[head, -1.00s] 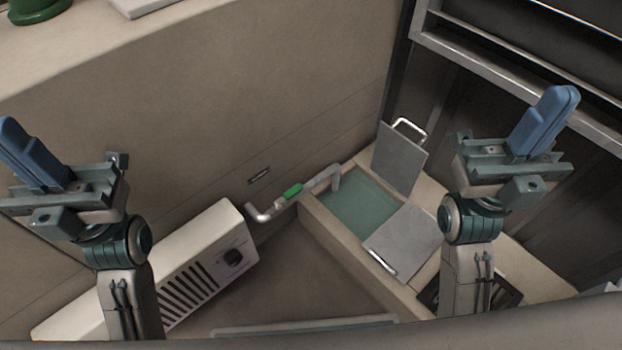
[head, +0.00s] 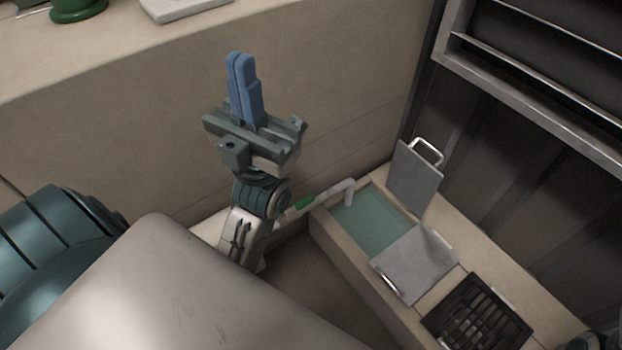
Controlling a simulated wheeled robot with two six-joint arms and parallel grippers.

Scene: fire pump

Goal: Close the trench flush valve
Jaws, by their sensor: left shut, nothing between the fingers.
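The green valve handle (head: 305,203) sits on a grey pipe (head: 335,190) low along the wall, and lies roughly in line with the pipe. The pipe bends down at its right end over the trench (head: 368,221), which holds greenish water. My left gripper (head: 239,62) is shut and empty, with its blue fingers pointing up, above and left of the handle and apart from it. My left wrist hides the pipe's left end. My right gripper is out of view.
One grey trench lid (head: 415,180) stands raised and another (head: 413,262) lies flat. A dark grate (head: 478,315) is at the lower right. A ledge (head: 200,45) runs along the upper left, with a green round object (head: 78,8) on it. Metal framing (head: 540,90) stands at the right.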

